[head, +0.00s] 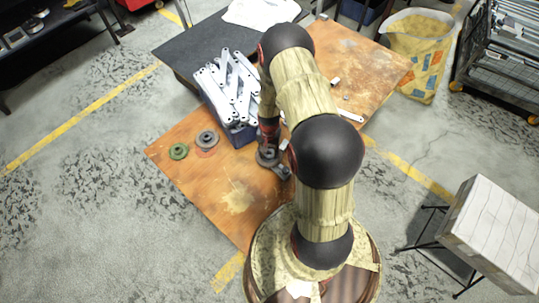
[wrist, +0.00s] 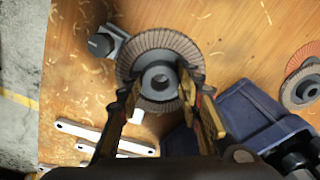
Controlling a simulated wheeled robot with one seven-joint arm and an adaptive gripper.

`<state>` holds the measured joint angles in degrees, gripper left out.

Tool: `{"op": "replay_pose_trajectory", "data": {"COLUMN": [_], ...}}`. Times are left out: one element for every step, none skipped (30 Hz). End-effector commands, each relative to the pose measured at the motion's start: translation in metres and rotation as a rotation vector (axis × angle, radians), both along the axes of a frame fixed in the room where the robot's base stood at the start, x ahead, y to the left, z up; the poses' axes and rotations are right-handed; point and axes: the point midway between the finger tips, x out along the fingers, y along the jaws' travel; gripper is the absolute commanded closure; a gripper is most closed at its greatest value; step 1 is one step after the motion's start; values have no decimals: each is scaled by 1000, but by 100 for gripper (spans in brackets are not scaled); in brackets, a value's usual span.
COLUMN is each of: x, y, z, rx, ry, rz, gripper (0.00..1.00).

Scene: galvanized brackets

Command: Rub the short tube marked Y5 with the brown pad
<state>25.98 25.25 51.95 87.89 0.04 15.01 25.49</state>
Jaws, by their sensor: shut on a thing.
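My gripper (wrist: 160,92) is shut on the brown pad (wrist: 152,43), a round disc with pleated brown flaps and a grey hub. One finger is at each side of the disc. In the head view the pad (head: 266,159) shows below my wrist, low over the wooden table. Right beside it is a small grey block with a dark round end (wrist: 101,45), also in the head view (head: 284,172). I cannot tell whether this is the short tube. No Y5 marking is readable. The disc's edge appears close to the block; contact is unclear.
A dark blue crate (wrist: 245,118) of white brackets (head: 232,82) stands close beside my gripper. Green (head: 178,151), grey (head: 207,137) and reddish (head: 207,152) discs lie left on the table. White strips (wrist: 78,130) lie on the other side. The table's front left is clear.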

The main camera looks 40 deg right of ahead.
Motion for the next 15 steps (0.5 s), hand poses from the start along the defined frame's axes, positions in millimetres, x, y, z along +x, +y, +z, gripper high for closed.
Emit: {"op": "replay_pose_trajectory", "data": {"x": [2,2,4,4,5,6,7,8,9,9,9,10,10,10,10], "y": [-1,-1,-1,-1,-2,-2,-2,-2,-3,-3,-3,-3,-3,-3,-3], "z": [8,10,14,17,19,23,26,28,31,33,35,36,37,37,37], "rx": [-1,-1,0,-1,-1,-1,-1,-1,-1,-1,0,0,-1,-1,-1], "ry": [-1,-1,-1,-2,-2,-2,-2,-2,-2,-2,-1,-1,-1,-1,-1], "rz": [1,1,2,2,3,3,4,4,5,5,5,6,6,6,6], "gripper": [92,92,92,92,92,92,92,92,92,92,92,92,92,92,92]}}
